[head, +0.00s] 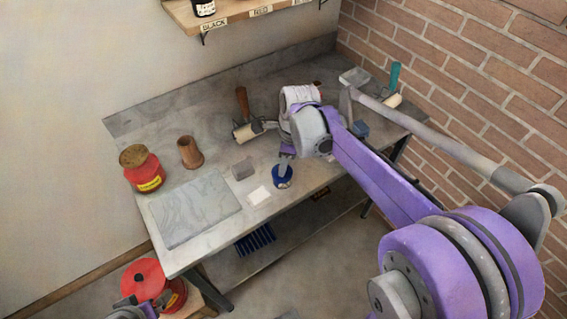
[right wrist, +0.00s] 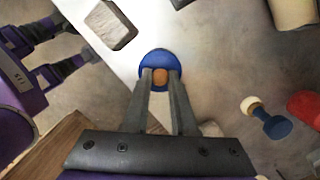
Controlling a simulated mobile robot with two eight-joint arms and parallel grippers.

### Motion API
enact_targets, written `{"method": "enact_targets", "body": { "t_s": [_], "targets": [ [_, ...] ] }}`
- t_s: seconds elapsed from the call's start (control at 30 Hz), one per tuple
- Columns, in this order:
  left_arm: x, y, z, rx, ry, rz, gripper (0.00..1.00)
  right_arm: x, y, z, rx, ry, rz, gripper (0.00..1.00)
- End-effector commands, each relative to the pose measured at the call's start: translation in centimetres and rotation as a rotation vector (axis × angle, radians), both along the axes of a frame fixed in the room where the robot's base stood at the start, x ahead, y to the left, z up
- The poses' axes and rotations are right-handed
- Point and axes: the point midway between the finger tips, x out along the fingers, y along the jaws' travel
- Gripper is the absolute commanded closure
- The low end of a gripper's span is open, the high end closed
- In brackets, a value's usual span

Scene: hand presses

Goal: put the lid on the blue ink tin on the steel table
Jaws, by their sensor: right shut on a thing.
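A blue round lid with an orange-brown knob (right wrist: 160,75) is at my right gripper's fingertips in the right wrist view. My right gripper (head: 285,164) is shut on this knob and reaches down near the front edge of the steel table (head: 315,170). In the head view the blue round shape (head: 283,181) shows just below the fingers. I cannot tell whether the tin is under the lid or whether they touch. My left gripper (head: 145,302) is at the bottom left of the head view, by a red can, its fingers apart and empty.
The red can (head: 150,278) stands low at bottom left.

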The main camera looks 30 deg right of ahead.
Motion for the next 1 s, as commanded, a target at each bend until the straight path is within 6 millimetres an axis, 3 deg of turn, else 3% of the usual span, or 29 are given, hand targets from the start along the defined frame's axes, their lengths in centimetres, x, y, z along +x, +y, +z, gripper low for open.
{"method": "enact_targets", "body": {
  "t_s": [0.37,0.4,0.57,0.6,0.8,0.97,1.0],
  "targets": [
    [-0.01,0.00,-0.03,0.000,0.000,0.000,0.02,-0.02,0.00,-0.04,0.000,0.000,0.000,1.00],
    [-0.01,0.00,-0.03,0.000,0.000,0.000,0.02,-0.02,0.00,-0.04,0.000,0.000,0.000,0.74],
    [-0.01,0.00,-0.03,0.000,0.000,0.000,0.02,-0.02,0.00,-0.04,0.000,0.000,0.000,0.45],
    [-0.01,0.00,-0.03,0.000,0.000,0.000,0.02,-0.02,0.00,-0.04,0.000,0.000,0.000,0.40],
    [-0.01,0.00,-0.03,0.000,0.000,0.000,0.02,-0.01,0.00,-0.04,0.000,0.000,0.000,0.40],
    [-0.01,0.00,-0.03,0.000,0.000,0.000,0.02,-0.02,-0.01,-0.04,0.000,0.000,0.000,0.12],
    [-0.01,0.00,-0.03,0.000,0.000,0.000,0.02,-0.02,-0.01,-0.04,0.000,0.000,0.000,0.10]
  ]
}}
